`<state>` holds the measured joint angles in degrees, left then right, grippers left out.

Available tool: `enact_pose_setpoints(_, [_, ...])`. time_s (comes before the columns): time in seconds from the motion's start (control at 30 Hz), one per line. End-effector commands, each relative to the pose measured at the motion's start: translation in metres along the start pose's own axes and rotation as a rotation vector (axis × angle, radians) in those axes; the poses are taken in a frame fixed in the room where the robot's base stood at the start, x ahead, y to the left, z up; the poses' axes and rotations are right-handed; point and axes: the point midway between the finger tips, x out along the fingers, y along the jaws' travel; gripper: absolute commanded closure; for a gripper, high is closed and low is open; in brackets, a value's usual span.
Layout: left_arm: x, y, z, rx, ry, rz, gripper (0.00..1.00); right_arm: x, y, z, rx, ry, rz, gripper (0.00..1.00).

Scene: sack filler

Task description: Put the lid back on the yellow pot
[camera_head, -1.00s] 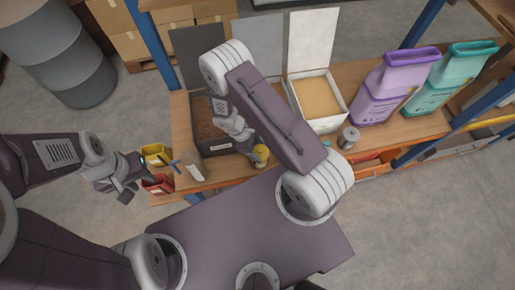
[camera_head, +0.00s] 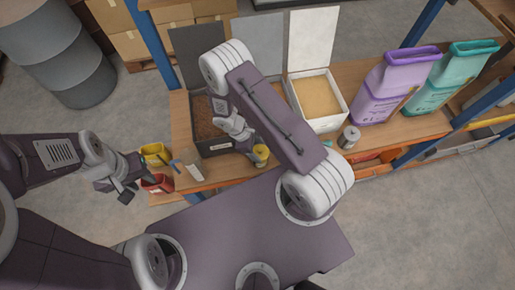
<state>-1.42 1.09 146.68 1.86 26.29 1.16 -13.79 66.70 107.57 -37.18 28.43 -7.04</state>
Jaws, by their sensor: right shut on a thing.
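The yellow pot (camera_head: 261,160) is small and stands near the front edge of the wooden bench, in front of the dark box. My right gripper (camera_head: 249,143) is directly above and beside it, shut on what looks like its yellow lid (camera_head: 261,150). The lid shows at the pot's top, but the view is too small to tell whether it is seated or just above the rim. My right forearm hides part of the bench around it. My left gripper (camera_head: 130,180) is off the bench's left end, near the cups; its jaw opening is unclear.
A yellow cup (camera_head: 155,153) and a red cup (camera_head: 157,184) hang at the bench's left end. A dark box (camera_head: 214,149) with brown fill and a white box (camera_head: 333,122) with tan fill stand open.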

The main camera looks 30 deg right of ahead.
Motion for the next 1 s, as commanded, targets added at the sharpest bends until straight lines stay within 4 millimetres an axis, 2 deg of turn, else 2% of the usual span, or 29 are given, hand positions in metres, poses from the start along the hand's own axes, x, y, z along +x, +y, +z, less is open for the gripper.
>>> enact_pose_setpoints(0.23, [-0.0002,0.0,0.0,0.0,0.0,0.0,0.64,-0.0002,0.0,0.0001,0.0,0.0,0.0,0.71])
enact_pose_setpoints(0.27, [-0.0002,0.0,0.0,0.0,0.0,0.0,0.64,-0.0002,0.0,0.0001,0.0,0.0,0.0,0.28])
enact_pose_setpoints(0.33, [-0.0002,0.0,0.0,0.0,0.0,0.0,0.64,-0.0002,0.0001,0.0001,0.0,0.0,0.0,0.09])
enact_pose_setpoints(0.83, [-0.0002,0.0,0.0,0.0,0.0,0.0,0.64,-0.001,0.0017,-0.0009,0.001,0.004,0.003,0.08])
enact_pose_setpoints(0.87, [-0.0002,0.0,0.0,0.0,0.0,0.0,0.64,-0.001,0.0017,-0.001,0.001,0.004,0.003,0.13])
enact_pose_setpoints(0.9, [-0.0002,0.0,0.0,0.0,0.0,0.0,0.64,-0.001,0.0017,-0.001,0.001,0.004,0.003,0.06])
enact_pose_setpoints(1.0, [-0.0002,0.0,0.0,0.0,0.0,0.0,0.64,-0.0011,0.0019,-0.0012,0.001,0.004,0.004,0.05])
